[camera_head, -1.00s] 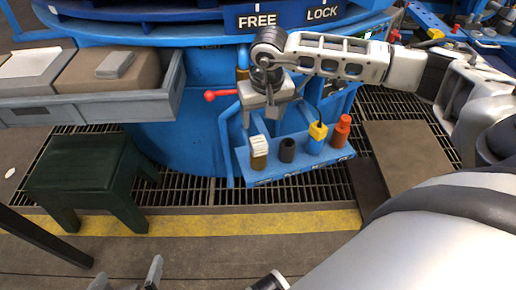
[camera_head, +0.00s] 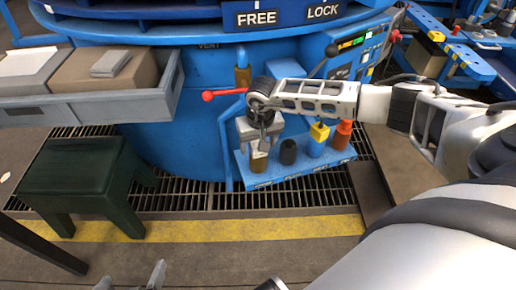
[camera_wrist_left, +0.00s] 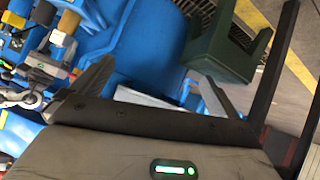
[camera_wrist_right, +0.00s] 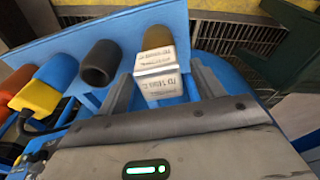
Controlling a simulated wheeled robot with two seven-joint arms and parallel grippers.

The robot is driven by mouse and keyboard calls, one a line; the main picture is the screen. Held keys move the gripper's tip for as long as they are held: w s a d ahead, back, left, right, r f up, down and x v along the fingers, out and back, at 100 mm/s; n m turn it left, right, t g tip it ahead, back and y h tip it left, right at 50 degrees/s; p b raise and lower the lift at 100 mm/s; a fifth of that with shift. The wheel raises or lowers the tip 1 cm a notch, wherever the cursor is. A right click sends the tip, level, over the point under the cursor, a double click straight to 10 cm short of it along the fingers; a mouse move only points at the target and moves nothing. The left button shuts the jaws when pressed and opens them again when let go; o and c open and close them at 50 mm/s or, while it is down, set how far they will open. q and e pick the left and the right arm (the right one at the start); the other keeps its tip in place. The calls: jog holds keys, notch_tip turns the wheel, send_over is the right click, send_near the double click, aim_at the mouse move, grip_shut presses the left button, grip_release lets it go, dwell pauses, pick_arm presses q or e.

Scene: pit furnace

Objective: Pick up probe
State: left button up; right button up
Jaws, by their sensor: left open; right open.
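A white block with printed lettering (camera_wrist_right: 158,70) sits over a brass-coloured cylinder (camera_wrist_right: 158,40) at the left end of a small blue rack. It looks like the probe, though no label names it so. In the head view the white block (camera_head: 258,149) is partly covered by my right gripper (camera_head: 262,138). My right gripper (camera_wrist_right: 163,88) is open, with its fingers on either side of the block; I cannot tell whether they touch it. My left gripper (camera_head: 131,280) is open and empty at the bottom edge of the head view, away from the rack.
The blue rack (camera_head: 285,175) also holds a black cylinder (camera_head: 288,152), a yellow piece (camera_head: 319,131) and an orange piece (camera_head: 343,134). A red-knobbed lever (camera_head: 208,96) is close behind. A green stool (camera_head: 75,178) and grey tray (camera_head: 90,108) stand left. Floor in front is clear.

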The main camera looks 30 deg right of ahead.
jog(key=c, duration=1.2)
